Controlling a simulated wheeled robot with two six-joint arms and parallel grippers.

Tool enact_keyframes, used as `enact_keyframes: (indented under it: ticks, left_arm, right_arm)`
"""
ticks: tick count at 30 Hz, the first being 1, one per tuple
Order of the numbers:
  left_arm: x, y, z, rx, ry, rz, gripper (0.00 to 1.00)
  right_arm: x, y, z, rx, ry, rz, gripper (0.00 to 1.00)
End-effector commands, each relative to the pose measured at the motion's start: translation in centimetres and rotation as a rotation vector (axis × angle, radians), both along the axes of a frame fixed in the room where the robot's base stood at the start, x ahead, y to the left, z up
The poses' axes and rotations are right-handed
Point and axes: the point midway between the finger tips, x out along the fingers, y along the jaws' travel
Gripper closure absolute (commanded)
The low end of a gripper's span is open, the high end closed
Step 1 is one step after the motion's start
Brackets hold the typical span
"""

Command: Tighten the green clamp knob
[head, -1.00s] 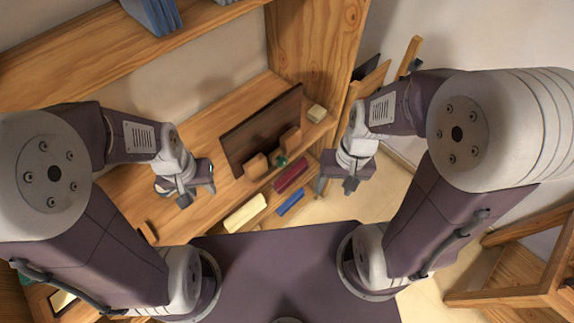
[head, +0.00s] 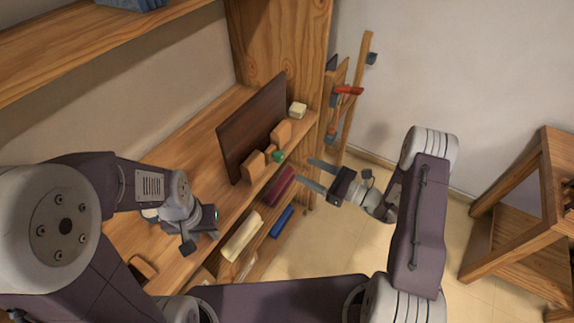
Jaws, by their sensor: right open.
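The green clamp knob (head: 278,156) sits at the front of a wooden clamp (head: 255,166) with two light wooden blocks, beside an upright dark board (head: 252,130) on the bench. My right gripper (head: 311,173) is open and empty, its fingers pointing left towards the knob, a short way off to its right and apart from it. My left gripper (head: 200,240) is over the bench at the left, well away from the knob; its fingers are too unclear to tell whether they are open.
A pale small block (head: 298,110) lies behind the board. Cream (head: 242,236), dark red (head: 278,186) and blue (head: 282,221) items sit on a lower shelf under the bench's front edge. Tools with red handles (head: 348,91) hang at the right. A wooden stand (head: 545,200) is far right.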

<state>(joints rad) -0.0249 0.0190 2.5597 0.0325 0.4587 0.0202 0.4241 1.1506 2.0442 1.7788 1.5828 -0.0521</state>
Motion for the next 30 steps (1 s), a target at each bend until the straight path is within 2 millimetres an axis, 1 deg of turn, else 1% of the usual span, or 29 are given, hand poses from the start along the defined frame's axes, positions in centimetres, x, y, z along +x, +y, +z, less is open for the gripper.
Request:
enact_keyframes:
  ticks: [6, 9, 12, 16, 22, 23, 24, 26, 27, 29, 30]
  left_arm:
    - [0.0, 0.0, 0.7, 0.000, 0.000, 0.000, 0.64]
    - [0.0, 0.0, 0.8, 0.000, 0.000, 0.000, 0.64]
    - [0.0, 0.0, 0.9, 0.000, 0.000, 0.000, 0.64]
    - [0.0, 0.0, 0.9, 0.000, 0.000, 0.000, 0.64]
    - [0.0, 0.0, 0.9, 0.000, 0.000, 0.000, 0.64]
    - [0.0, 0.0, 0.9, 0.000, 0.000, 0.000, 0.64]
    - [0.0, 0.0, 0.9, 0.000, 0.000, 0.000, 0.64]
    - [0.0, 0.0, 0.9, 0.000, 0.000, 0.000, 0.64]
    - [0.0, 0.0, 0.9, 0.000, 0.000, 0.000, 0.64]
    - [0.0, 0.0, 0.9, 0.000, 0.000, 0.000, 0.64]
    - [0.0, 0.0, 0.9, 0.000, 0.000, 0.000, 0.64]
  right_arm:
    - [2.4, 3.8, 0.2, -0.001, -0.001, 0.009, 0.41]
    - [3.6, 5.3, 0.2, -0.001, 0.000, 0.008, 0.41]
    - [4.4, 6.3, 0.1, -0.001, 0.000, 0.006, 0.41]
    - [4.8, 6.9, 0.1, 0.000, 0.001, 0.004, 0.41]
    - [4.9, 6.9, 0.0, 0.000, 0.001, 0.004, 0.41]
    - [4.9, 6.9, 0.0, 0.000, 0.001, 0.004, 0.43]
    - [4.9, 6.9, 0.0, 0.000, 0.001, 0.004, 0.54]
    - [4.9, 6.9, 0.0, -0.001, 0.001, 0.004, 0.71]
    - [4.9, 6.9, 0.0, -0.001, 0.001, 0.004, 0.82]
    - [4.9, 6.9, 0.0, -0.001, 0.001, 0.004, 0.99]
    - [4.9, 6.9, 0.1, -0.001, 0.001, 0.004, 1.00]
